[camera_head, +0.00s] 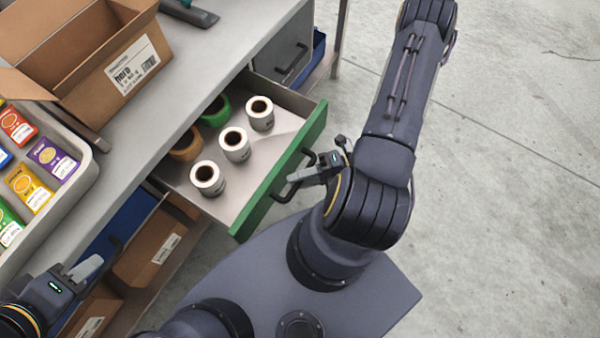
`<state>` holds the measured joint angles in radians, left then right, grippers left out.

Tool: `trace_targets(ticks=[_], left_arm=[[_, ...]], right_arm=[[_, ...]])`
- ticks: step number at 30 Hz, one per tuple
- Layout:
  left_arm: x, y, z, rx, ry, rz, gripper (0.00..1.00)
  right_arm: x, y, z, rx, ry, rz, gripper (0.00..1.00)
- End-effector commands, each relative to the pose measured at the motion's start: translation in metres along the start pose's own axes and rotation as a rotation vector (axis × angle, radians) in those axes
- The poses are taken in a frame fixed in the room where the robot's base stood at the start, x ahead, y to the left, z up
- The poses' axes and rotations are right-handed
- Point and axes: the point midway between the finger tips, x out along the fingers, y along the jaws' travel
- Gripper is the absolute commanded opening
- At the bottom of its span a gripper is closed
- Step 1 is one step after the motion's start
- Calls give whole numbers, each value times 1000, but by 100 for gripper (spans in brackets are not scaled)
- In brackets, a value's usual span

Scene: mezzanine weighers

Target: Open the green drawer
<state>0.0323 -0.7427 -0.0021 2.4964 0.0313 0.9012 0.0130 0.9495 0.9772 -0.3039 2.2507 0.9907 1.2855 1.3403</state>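The green drawer (285,170) is pulled well out of the bench, with its green front facing right and its light interior exposed. Its black handle (289,190) is on the outside of the front. My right gripper (300,176) is at this handle, its grey finger lying across the bar; it appears shut on it, with the other finger hidden. Inside the drawer are several white rolls (235,144), a green roll (216,110) and a brown roll (186,146). My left gripper (88,267) is at the lower left, away from the drawer; its finger gap cannot be made out.
A grey drawer (285,52) sits behind the green one. On the bench (222,45) are an open cardboard box (85,60) and a tray (75,190) of coloured packets. Cardboard boxes (150,245) lie on a lower shelf. The floor to the right is clear.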

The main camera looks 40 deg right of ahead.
Motion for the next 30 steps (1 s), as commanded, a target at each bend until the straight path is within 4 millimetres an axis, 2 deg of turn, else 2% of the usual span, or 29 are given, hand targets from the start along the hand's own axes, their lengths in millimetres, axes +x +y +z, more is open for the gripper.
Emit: trace_targets(ticks=[2,12,24,30], left_arm=[[0,0,0,0,0,0,36],[0,0,0,0,0,0,36],[4,-2,2,0,0,0,36],[5,-2,2,0,0,0,36]], right_arm=[[0,0,0,0,0,0,36],[-4,0,1,-1,-1,-1,36],[-66,-1,1,-2,-3,-3,36],[-78,0,0,0,0,0,36]])
